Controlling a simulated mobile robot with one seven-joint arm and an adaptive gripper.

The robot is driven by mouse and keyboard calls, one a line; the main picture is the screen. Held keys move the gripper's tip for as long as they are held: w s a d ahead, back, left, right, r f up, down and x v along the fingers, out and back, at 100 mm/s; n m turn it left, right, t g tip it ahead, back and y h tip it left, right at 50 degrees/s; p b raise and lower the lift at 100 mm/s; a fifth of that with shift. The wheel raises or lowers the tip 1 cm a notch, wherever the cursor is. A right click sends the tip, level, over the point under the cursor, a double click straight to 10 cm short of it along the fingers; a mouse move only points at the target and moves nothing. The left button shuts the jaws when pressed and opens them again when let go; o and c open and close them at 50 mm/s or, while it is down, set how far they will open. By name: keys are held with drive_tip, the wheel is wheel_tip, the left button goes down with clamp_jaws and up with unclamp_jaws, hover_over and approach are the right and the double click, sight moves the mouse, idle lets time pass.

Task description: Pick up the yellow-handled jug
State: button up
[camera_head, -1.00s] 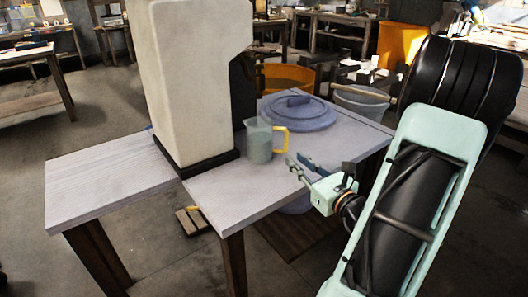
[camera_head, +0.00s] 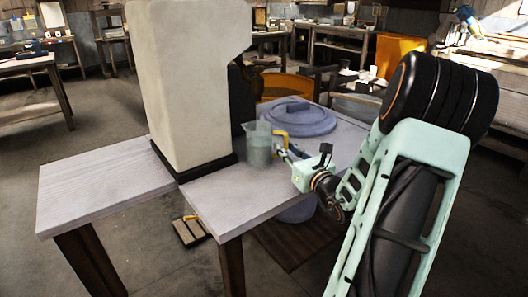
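The jug (camera_head: 258,148) is a see-through grey vessel standing upright on the light grey table. Its yellow handle (camera_head: 281,134) faces right, towards my gripper. My gripper (camera_head: 287,149) is at the right side of the jug with its fingertips at the handle and partly overlapping its lower part. The fingers look apart. I cannot tell whether they touch the handle or sit around it.
A tall cream block on a dark base (camera_head: 192,90) stands close left of the jug. A round blue-grey lid (camera_head: 303,120) lies behind it. The table (camera_head: 110,190) has bare room at the left and front. A small wooden pallet (camera_head: 190,231) lies on the floor.

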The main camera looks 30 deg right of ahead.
drive_tip(key=shift+w, duration=0.15)
clamp_jaws()
drive_tip(key=shift+r, duration=0.2)
idle(0.3)
drive_tip(key=shift+s+r+p, duration=0.25)
drive_tip(key=shift+r+p, duration=0.3)
drive_tip(key=shift+p, duration=0.1)
wheel_tip(320, 180, up, 7)
drive_tip(key=p, duration=0.3)
drive_tip(key=shift+f, duration=0.15)
drive_tip(key=s+d+f+p, duration=0.1)
drive_tip(key=s+p, duration=0.1)
drive_tip(key=s, duration=1.7)
drive_tip(key=shift+s+d+p, duration=0.2)
drive_tip(key=shift+d+p, duration=0.05)
drive_tip(key=shift+p, duration=0.15)
